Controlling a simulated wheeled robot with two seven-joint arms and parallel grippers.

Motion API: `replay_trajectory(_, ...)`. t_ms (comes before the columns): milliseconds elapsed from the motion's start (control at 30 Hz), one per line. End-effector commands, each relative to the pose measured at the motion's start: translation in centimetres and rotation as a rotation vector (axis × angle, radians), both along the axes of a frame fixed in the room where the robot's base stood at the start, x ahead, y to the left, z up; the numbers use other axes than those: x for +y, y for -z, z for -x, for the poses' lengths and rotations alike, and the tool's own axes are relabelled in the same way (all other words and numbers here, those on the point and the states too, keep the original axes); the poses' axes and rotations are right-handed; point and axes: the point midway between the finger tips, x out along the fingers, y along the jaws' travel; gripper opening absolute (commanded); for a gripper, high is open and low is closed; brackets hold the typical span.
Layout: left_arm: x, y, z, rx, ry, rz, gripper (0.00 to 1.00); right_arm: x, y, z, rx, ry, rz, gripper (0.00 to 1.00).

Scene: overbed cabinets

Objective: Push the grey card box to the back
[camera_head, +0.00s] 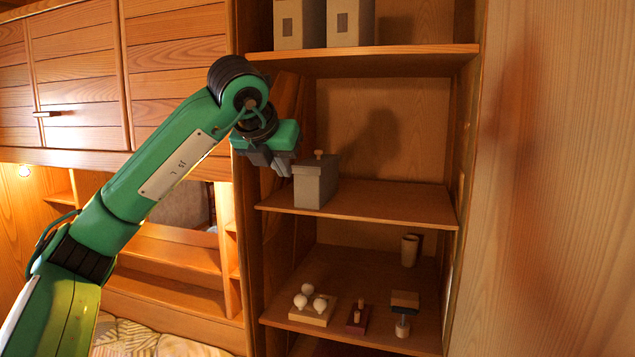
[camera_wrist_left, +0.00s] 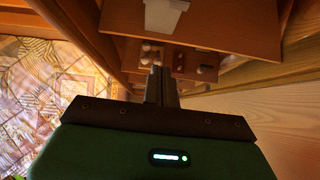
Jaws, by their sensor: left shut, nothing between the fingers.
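A grey box (camera_head: 312,184) with a lid and a small light knob on top stands upright on the middle shelf (camera_head: 390,206), at its left end near the front edge. A pale grey box, seemingly the same one, shows at the top of the left wrist view (camera_wrist_left: 164,14). My left gripper (camera_head: 284,164) is shut and empty, just left of the box's upper part. In the head view its fingers overlap the box's edge; I cannot tell whether they touch. The closed fingers also show in the left wrist view (camera_wrist_left: 160,86). My right gripper is not in view.
Two grey boxes with label windows, left (camera_head: 299,24) and right (camera_head: 350,23), stand on the top shelf (camera_head: 380,54). The lower shelf holds a board with white knobs (camera_head: 314,308), a cup (camera_head: 410,250) and small wooden items. The middle shelf is clear right of the box.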

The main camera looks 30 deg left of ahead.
Motion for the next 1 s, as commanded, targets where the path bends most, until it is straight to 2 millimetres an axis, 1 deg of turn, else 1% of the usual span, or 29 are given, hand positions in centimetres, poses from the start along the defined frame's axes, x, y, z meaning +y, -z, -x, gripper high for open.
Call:
replay_trajectory(100, 0.3, 0.1, -0.2, -0.003, -0.011, -0.007, 0.00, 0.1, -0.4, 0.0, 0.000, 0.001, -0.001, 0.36)
replay_trajectory(267, 0.7, 1.6, -1.8, 0.002, -0.010, -0.007, 0.00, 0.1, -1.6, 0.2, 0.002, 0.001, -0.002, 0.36)
replay_trajectory(600, 1.8, 6.7, -6.9, 0.003, -0.008, -0.006, 0.00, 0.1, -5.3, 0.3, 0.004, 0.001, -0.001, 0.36)
replay_trajectory(667, 1.9, 6.4, -7.7, -0.001, -0.006, -0.004, 0.00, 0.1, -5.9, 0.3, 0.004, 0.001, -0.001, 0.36)
replay_trajectory(800, 2.2, 6.5, -9.2, -0.001, -0.008, -0.004, 0.00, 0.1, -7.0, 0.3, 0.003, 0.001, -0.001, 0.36)
replay_trajectory(1000, 2.5, 6.8, -10.4, -0.002, -0.006, -0.004, 0.00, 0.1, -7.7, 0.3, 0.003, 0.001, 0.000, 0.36)
